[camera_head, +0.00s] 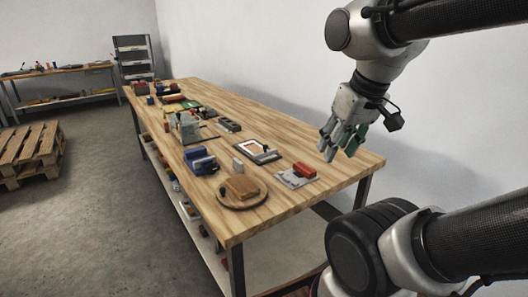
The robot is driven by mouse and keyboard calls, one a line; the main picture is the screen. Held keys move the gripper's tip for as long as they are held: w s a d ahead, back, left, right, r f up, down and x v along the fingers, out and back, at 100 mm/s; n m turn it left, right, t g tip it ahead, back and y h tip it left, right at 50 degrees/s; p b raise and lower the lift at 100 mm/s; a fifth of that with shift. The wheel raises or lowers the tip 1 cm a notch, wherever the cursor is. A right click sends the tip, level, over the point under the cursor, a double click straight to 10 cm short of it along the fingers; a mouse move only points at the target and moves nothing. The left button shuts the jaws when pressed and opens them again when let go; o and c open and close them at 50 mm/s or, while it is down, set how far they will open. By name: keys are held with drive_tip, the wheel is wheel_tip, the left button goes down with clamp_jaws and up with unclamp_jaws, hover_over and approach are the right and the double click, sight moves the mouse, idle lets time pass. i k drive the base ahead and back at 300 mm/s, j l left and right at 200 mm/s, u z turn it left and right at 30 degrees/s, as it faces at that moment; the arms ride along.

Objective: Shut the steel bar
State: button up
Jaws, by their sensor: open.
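My gripper (340,142) is open above the right end of the wooden workbench (345,165), pointing down. A green patch shows beside its fingers, and I cannot tell what it is. No steel bar can be made out for certain at this size. A grey fixture with upright panels (187,129) stands mid-bench, well to the left of my gripper. A grey plate (287,181) with a red block (304,170) lies nearer, below and left of the gripper. A white-and-dark framed tray (257,143) lies behind it.
A round wooden board (226,201) with a brown block (242,185) is at the front edge. Blue blocks (201,160) and a dark block (230,125) stand farther along. The bench's right end is clear. A pallet (32,148) and shelf rack (132,55) stand beyond.

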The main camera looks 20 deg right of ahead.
sight(258, 156)
drive_tip(key=i+l+u, duration=0.15)
drive_tip(key=l, duration=0.2)
drive_tip(key=i+l+u, duration=0.25)
drive_tip(key=l, duration=0.45)
drive_tip(key=i, duration=0.1)
